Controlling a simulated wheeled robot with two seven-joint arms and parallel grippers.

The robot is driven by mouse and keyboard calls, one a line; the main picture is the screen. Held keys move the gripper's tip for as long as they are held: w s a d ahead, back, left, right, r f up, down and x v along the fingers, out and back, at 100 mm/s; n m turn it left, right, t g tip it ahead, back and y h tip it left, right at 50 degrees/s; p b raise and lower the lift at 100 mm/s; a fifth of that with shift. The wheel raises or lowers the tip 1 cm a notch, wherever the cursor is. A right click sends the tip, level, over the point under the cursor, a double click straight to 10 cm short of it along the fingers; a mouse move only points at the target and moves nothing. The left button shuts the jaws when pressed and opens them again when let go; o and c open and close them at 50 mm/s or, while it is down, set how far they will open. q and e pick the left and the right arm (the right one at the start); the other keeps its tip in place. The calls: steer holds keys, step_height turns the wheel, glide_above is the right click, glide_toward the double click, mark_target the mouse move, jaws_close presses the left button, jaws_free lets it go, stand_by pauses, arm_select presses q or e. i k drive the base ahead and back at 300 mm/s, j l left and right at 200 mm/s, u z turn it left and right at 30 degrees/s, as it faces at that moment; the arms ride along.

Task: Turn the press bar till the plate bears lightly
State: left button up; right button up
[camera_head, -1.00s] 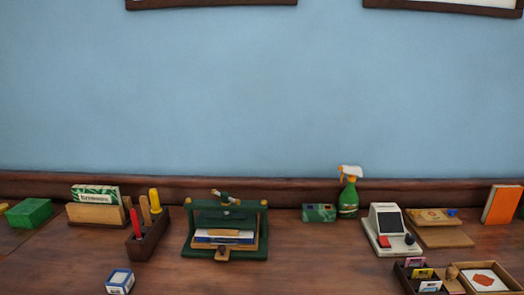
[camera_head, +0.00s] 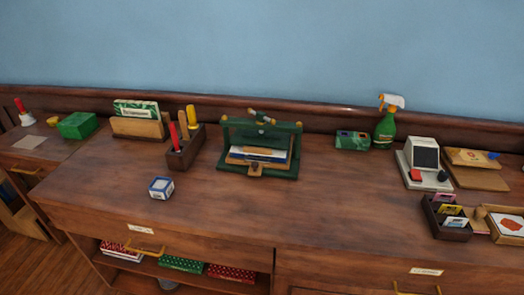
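A green book press (camera_head: 286,172) stands on the wooden counter, near the middle of the camera_head view. Its press bar (camera_head: 262,116), with pale brass-coloured ends, sits on top of the green crossbeam (camera_head: 240,126). Below the beam, a small stack of books (camera_head: 279,155) with a wooden piece on top lies on the press's wooden base board. The plate is too small to tell apart, and I cannot tell whether it touches the stack. Neither of my grippers shows in the view.
Left of the press are a dark tool holder (camera_head: 187,152) and a blue-white box (camera_head: 161,188). To the right are a green box (camera_head: 352,140), a spray bottle (camera_head: 385,127) and a card terminal (camera_head: 424,165). The counter in front of the press (camera_head: 265,215) is clear.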

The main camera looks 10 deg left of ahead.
mark_target(261, 116)
steer(key=i+j, duration=0.15)
steer(key=j, duration=0.25)
steer(key=i+j, duration=0.2)
steer(key=j, duration=0.2)
steer(key=l+u, duration=0.2)
steer(key=u, duration=0.2)
steer(key=i+l+u, duration=0.1)
steer(key=l+u, duration=0.15)
steer(key=u, duration=0.15)
